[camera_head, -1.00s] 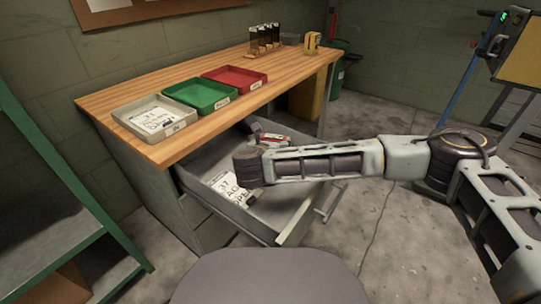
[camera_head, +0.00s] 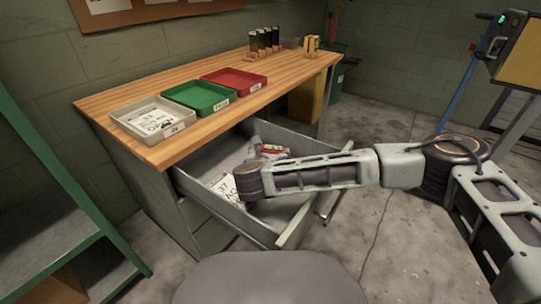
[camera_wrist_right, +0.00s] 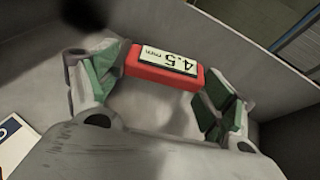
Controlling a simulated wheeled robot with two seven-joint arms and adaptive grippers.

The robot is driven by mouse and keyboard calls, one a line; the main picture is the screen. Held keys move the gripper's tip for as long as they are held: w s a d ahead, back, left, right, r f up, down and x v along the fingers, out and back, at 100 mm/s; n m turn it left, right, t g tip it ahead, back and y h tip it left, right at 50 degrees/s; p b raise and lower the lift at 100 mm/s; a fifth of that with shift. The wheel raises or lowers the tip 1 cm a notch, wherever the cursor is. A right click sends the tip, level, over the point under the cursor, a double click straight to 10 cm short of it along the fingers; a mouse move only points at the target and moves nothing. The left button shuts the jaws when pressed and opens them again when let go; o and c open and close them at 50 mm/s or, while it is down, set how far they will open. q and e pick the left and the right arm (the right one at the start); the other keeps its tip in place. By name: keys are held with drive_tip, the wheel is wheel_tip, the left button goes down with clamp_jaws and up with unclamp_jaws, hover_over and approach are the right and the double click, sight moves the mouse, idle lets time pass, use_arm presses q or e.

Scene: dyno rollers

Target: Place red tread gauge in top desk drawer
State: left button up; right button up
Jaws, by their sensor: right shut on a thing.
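The red tread gauge (camera_wrist_right: 163,68), with a pale face reading 4.5 mm, lies between the fingertips of my right gripper (camera_wrist_right: 165,82) in the right wrist view. The gripper is shut on it. In the head view my right wrist reaches over the open top desk drawer (camera_head: 232,214) and hides most of the gripper. A small red and white patch (camera_head: 272,150) shows just beyond it. The grey drawer wall (camera_wrist_right: 245,42) is behind the gauge in the right wrist view. I cannot tell whether the gauge touches the drawer floor. My left gripper is not in view.
White papers (camera_head: 222,186) lie in the drawer. On the wooden desktop (camera_head: 188,136) stand a pale tray (camera_head: 180,128), a green tray (camera_head: 212,106) and a red tray (camera_head: 247,88). Green shelving (camera_head: 70,195) stands at left. The floor right of the drawer is clear.

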drive_tip(key=shift+f, duration=0.55)
drive_tip(key=o, duration=0.9)
drive_tip(key=shift+r, duration=0.45)
drive_tip(key=shift+s+r, duration=0.25)
use_arm(q)
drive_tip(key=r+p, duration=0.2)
drive_tip(key=p, duration=0.1)
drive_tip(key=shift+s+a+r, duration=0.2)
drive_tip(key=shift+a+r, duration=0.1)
use_arm(e)
drive_tip(key=v, duration=1.1)
drive_tip(key=shift+s+a, duration=0.1)
drive_tip(key=shift+s, duration=0.15)
